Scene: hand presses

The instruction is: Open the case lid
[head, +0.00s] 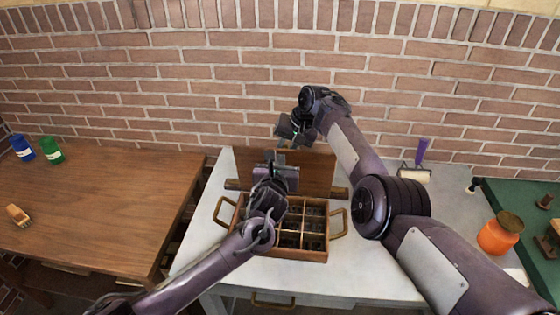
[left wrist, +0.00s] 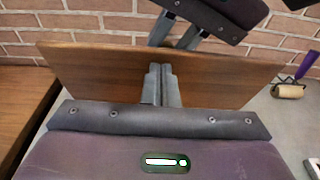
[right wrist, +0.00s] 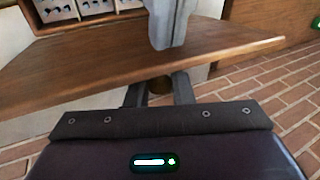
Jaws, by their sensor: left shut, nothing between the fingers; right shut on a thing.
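The wooden case (head: 305,255) stands on the white table, its divided inside showing dark pieces in the compartments. Its lid (head: 318,172) is raised, standing roughly upright along the back edge; it also shows in the left wrist view (left wrist: 90,68) and right wrist view (right wrist: 90,75). My left gripper (head: 279,160) is shut and empty in front of the lid's inner face, its fingers (left wrist: 162,75) overlapping the lid in view. My right gripper (head: 283,143) is behind the lid, its fingers (right wrist: 160,88) shut on a small round brownish knob (right wrist: 159,86) at the lid, partly hidden.
Looped handles (head: 338,223) stick out at the case's sides. A roller (head: 415,174) lies at the back right of the white table. A brown table (head: 90,200) stands left, and a green table with an orange jar (head: 500,233) right. A brick wall is close behind.

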